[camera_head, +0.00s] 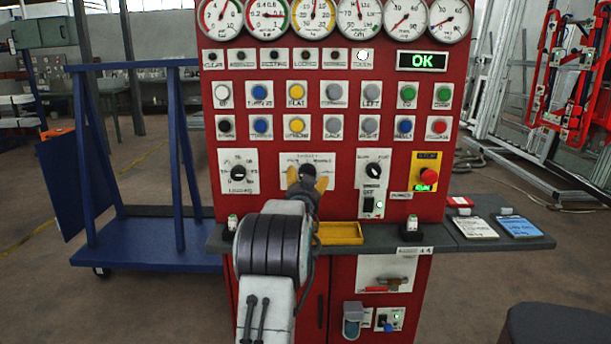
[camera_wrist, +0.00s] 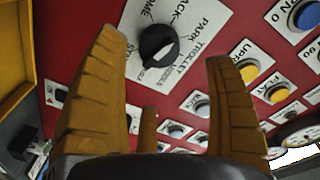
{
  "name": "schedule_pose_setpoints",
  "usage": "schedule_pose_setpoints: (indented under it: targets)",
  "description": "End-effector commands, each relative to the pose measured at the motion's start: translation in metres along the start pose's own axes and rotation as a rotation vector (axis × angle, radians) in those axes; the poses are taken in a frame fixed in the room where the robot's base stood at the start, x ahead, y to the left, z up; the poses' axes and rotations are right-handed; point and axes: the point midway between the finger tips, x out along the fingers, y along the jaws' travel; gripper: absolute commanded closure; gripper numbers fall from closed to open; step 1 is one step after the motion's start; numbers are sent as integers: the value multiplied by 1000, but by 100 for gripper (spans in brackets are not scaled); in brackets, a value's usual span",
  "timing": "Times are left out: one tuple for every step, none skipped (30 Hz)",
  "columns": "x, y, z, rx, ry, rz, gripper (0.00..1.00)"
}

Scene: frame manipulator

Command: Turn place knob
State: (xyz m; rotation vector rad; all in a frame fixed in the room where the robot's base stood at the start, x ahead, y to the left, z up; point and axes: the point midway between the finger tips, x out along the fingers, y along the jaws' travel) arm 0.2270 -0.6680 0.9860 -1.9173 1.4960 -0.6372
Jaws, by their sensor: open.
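The place knob (camera_wrist: 158,43) is a black round knob on a white label plate with words such as RACK, PARK and TROLLEY around it. In the head view its plate (camera_head: 328,158) is at the centre of the red panel, with the knob partly hidden by my gripper. My gripper (camera_head: 307,181) has yellow fingers and is open and empty in front of the panel. In the wrist view the knob shows between and beyond the spread fingers, with no contact visible.
The red panel (camera_head: 270,144) carries several buttons, gauges and two other knobs beside the plate. A red emergency button (camera_head: 428,176) is on the right. A grey ledge (camera_head: 380,236) with a yellow tray (camera_head: 339,233) juts out below. A blue trolley (camera_head: 140,240) stands left.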

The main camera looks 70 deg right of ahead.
Motion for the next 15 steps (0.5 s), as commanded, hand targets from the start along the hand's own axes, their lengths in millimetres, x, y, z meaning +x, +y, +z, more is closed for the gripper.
schedule_pose_setpoints:
  targets:
    - [1, 0, 0, 16, 1, -1, 22]
    - [1, 0, 0, 24, 0, -1, 22]
    - [3, 0, 0, 31, 0, 0, 22]
    - [4, 0, 0, 34, 0, 0, 22]
    - [6, 0, 0, 37, 0, 0, 22]
    - [8, 0, 0, 38, -1, 0, 22]
    - [11, 0, 0, 38, -1, 1, 22]
    - [13, 0, 0, 38, 0, 0, 22]
    - [17, 0, 0, 37, 0, 0, 22]
    - [20, 0, 0, 37, 0, 0, 22]
    - [23, 0, 0, 37, 0, 0, 22]
    - [28, 0, 0, 37, 0, 0, 22]
    - [31, 0, 0, 36, 0, 0, 22]
    - [34, 0, 0, 36, 0, 0, 22]
    - [38, 0, 0, 36, 0, 0, 22]
